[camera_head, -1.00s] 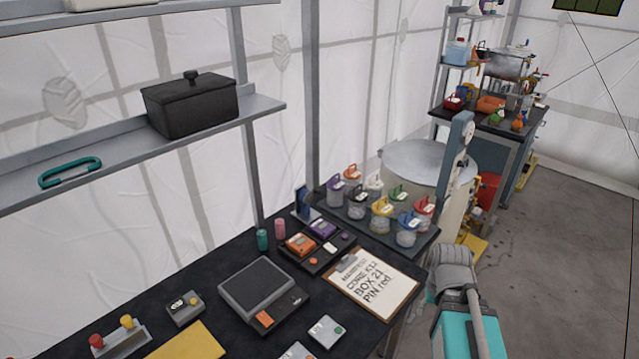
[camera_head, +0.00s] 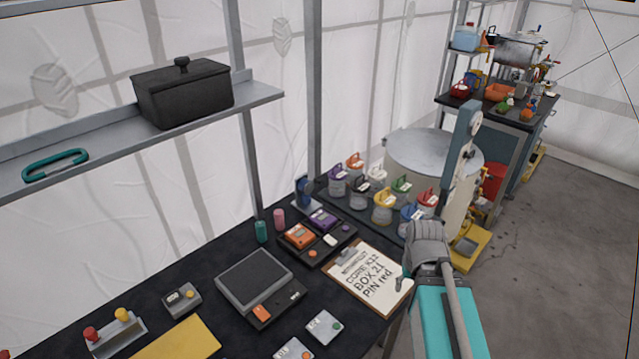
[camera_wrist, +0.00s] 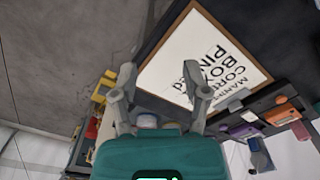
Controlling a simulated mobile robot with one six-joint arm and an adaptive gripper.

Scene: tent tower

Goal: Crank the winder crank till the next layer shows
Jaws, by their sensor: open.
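My gripper (camera_head: 425,245) is open and empty, above the right end of the black table by the clipboard. In the wrist view its two fingers (camera_wrist: 158,80) stand apart with nothing between them. A large pale drum (camera_head: 425,160) with a flat round top stands behind the table's right end. A blue-grey upright post (camera_head: 460,150) with a round white dial stands at its right side. I cannot clearly make out the winder crank in either view. My gripper and arm hide part of the area below the post.
A clipboard (camera_head: 368,278) with a handwritten note lies at the table edge. Several lidded jars stand on a tray (camera_head: 330,200). A scale-like device (camera_head: 255,280) sits on the table. A yellow low object (camera_head: 470,248) is on the floor. Open floor (camera_head: 570,240) lies to the right.

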